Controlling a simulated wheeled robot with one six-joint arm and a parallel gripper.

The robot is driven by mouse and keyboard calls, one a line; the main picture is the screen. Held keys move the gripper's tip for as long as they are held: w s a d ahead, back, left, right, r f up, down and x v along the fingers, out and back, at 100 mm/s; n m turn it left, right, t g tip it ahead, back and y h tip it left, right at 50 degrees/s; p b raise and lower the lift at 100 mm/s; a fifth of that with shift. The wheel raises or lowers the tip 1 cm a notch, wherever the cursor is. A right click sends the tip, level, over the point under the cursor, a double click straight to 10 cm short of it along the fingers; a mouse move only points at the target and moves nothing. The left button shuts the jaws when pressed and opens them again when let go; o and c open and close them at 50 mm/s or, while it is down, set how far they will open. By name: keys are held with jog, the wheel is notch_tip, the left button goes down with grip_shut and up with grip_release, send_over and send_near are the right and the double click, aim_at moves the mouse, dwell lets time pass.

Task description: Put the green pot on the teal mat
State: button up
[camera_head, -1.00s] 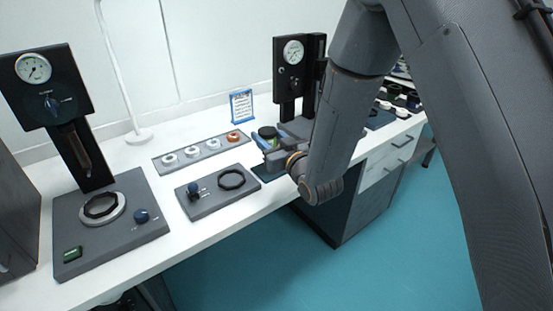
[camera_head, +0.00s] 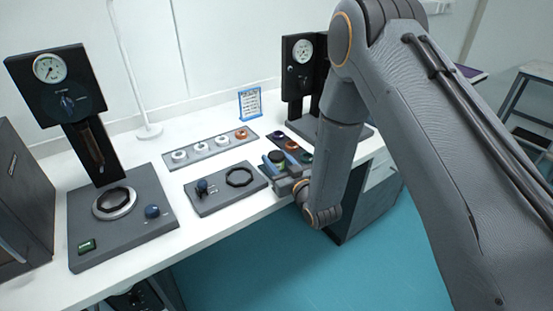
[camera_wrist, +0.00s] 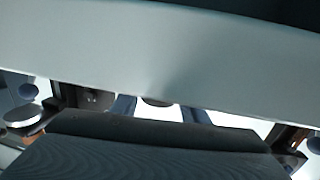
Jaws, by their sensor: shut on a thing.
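The green pot (camera_head: 277,157), a small round vessel with a dark top, is between the fingers of my gripper (camera_head: 276,160) in the head view. My gripper is shut on it, at the front edge of the white bench, just right of the grey plate with a black ring. I cannot tell whether the pot's base touches anything. The teal mat cannot be made out now; my gripper and wrist cover that part of the bench.
A grey plate (camera_head: 216,199) with a blue knob and a black ring lies left of my gripper. Behind are a strip (camera_head: 208,150) of ring-shaped parts and a dark tray (camera_head: 278,136) with coloured pieces. A gauge stand (camera_head: 302,76) rises behind my arm.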

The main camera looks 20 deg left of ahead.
jog(key=shift+f, duration=0.1)
jog(key=shift+f, duration=0.15)
jog(key=o, duration=1.1)
jog(key=shift+c, duration=0.2)
